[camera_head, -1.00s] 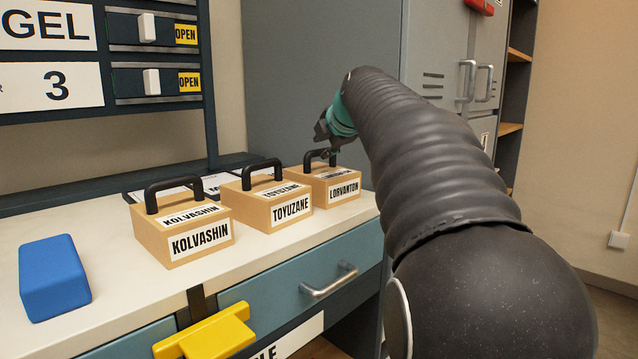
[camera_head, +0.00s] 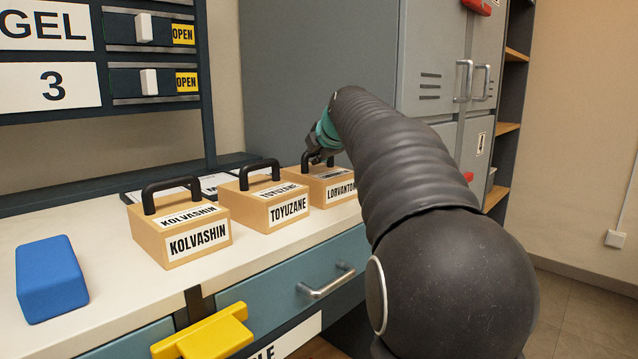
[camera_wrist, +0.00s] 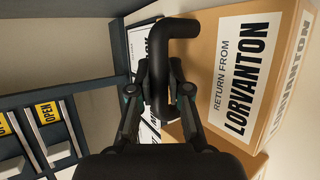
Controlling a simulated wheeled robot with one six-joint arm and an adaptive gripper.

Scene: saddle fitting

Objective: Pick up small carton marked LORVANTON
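The small carton marked LORVANTON (camera_head: 331,190) is a tan box with white labels and a black handle. It stands at the right end of the row on the white counter. My gripper (camera_head: 316,155) is at its handle in the head view, partly hidden by the arm. In the wrist view the LORVANTON carton (camera_wrist: 238,70) fills the right side, and its handle bar (camera_wrist: 184,28) runs down between the two fingers of my gripper (camera_wrist: 161,85). The fingers converge close on both sides of the bar and look shut on it.
The TOYUZANE carton (camera_head: 270,206) stands close on the left, with the KOLVASHIN carton (camera_head: 180,225) beyond it. A blue block (camera_head: 50,280) lies at the left of the counter (camera_head: 130,292). A grey locker (camera_head: 325,70) stands behind.

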